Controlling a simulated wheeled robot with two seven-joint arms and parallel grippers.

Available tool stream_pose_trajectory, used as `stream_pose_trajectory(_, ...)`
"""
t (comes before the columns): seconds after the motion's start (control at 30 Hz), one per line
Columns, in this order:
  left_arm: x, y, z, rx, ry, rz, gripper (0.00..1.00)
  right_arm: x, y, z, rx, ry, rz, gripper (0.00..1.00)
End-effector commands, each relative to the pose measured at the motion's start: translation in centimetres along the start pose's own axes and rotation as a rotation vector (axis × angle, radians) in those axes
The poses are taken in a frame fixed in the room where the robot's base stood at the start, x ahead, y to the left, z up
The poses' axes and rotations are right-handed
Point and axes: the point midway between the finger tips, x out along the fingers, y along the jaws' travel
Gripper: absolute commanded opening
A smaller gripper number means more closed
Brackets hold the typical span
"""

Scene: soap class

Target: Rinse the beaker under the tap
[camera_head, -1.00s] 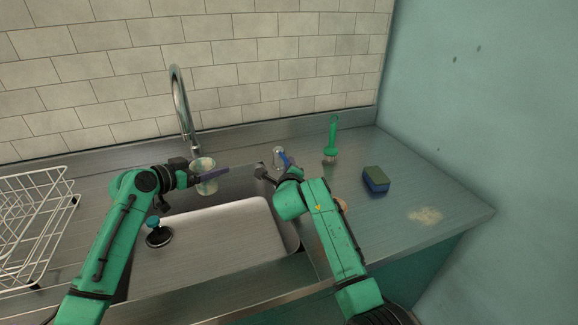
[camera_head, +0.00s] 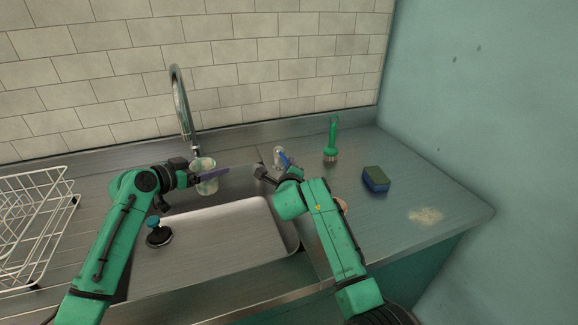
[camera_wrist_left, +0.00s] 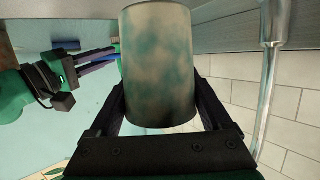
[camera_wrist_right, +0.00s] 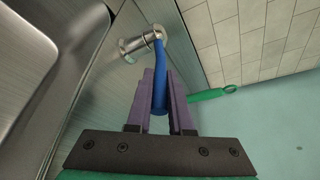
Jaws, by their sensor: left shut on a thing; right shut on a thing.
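The beaker (camera_head: 208,186) is pale, with cloudy teal-green smudges on its wall in the left wrist view (camera_wrist_left: 158,65). My left gripper (camera_head: 200,177) is shut around it and holds it over the back of the sink. The tap (camera_head: 181,105) is a tall curved metal pipe just behind the beaker; I cannot tell whether its mouth is directly above it. No water stream is clear to see. My right gripper (camera_wrist_right: 160,98) is shut on the blue tap lever (camera_wrist_right: 159,75), which sticks out from a metal valve (camera_wrist_right: 140,42) on the counter right of the sink.
A plug with a blue knob (camera_head: 157,234) lies at the sink's left (camera_head: 230,235). A white wire rack (camera_head: 35,225) stands far left. A green brush (camera_head: 332,135), a sponge (camera_head: 376,179) and a powdery patch (camera_head: 426,216) are on the right counter. A tan object is mostly hidden behind my right arm.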

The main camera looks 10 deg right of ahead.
Motion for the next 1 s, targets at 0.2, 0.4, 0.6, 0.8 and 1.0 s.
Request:
stream_pose_trajectory(0.2,0.00,0.00,-0.02,0.000,0.000,0.000,0.28,0.01,0.15,-0.10,-0.001,0.002,0.003,0.00)
stream_pose_trajectory(0.4,0.00,0.00,-0.02,0.000,0.000,0.000,0.28,-0.07,0.46,0.31,0.008,0.026,-0.009,0.00)
stream_pose_trajectory(0.6,0.00,0.00,-0.01,0.000,0.000,0.000,0.28,-0.28,0.79,0.77,0.021,0.080,-0.043,0.00)
stream_pose_trajectory(0.8,0.00,0.00,-0.01,0.000,0.001,0.000,0.28,-0.29,0.77,0.74,0.021,0.085,-0.048,0.00)
stream_pose_trajectory(1.0,0.00,0.00,-0.01,0.000,0.001,0.000,0.28,-0.29,0.74,0.75,0.021,0.084,-0.048,0.49)
